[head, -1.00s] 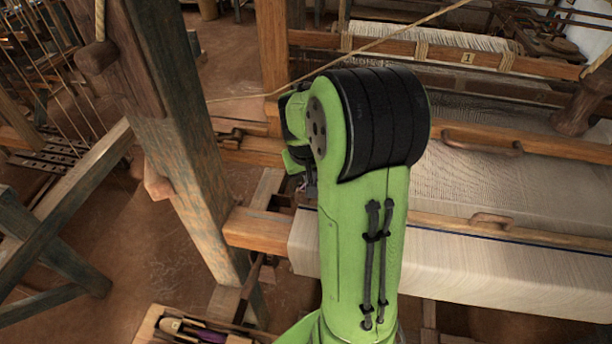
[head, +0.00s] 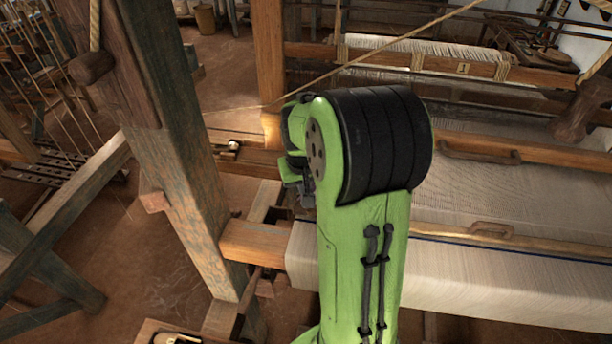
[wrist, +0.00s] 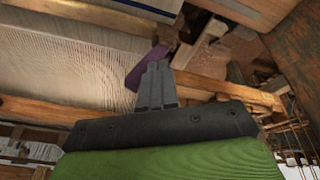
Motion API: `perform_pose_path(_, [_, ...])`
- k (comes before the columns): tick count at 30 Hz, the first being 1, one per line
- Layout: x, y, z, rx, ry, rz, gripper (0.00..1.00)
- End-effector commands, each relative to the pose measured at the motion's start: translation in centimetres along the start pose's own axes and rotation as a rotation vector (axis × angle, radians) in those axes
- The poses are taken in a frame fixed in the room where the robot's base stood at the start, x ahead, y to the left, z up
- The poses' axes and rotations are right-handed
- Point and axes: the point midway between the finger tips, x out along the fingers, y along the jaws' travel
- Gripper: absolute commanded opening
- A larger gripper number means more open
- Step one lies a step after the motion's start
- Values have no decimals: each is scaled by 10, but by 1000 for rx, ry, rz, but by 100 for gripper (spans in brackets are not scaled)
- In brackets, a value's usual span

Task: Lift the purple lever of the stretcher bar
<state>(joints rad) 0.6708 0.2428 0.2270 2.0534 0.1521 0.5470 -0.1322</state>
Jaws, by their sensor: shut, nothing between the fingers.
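In the wrist view the purple lever (wrist: 145,66) shows as a slanted dark purple piece just beyond and to the left of my fingertips. My gripper (wrist: 157,68) is shut and empty, its two grey fingers together. The fingertips overlap the lever's right edge in the picture; I cannot tell whether they touch it. A wooden bar (wrist: 215,89) runs behind the fingers; I cannot tell whether it is the stretcher bar. In the head view my arm hides the lever and the fingers.
Pale cloth (head: 480,290) wraps the loom's front beam at the right. A wooden bar with a handle (head: 490,230) lies across it. A thick wooden post (head: 185,190) stands left of my arm. An open tray (head: 150,333) is at the bottom edge. Brown floor shows at left.

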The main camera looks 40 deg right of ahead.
Motion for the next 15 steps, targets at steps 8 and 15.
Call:
perform_pose_path(8, [-73,0,-1,-2,11,1,0])
perform_pose_path(15, [-133,0,0,-1,8,0,0])
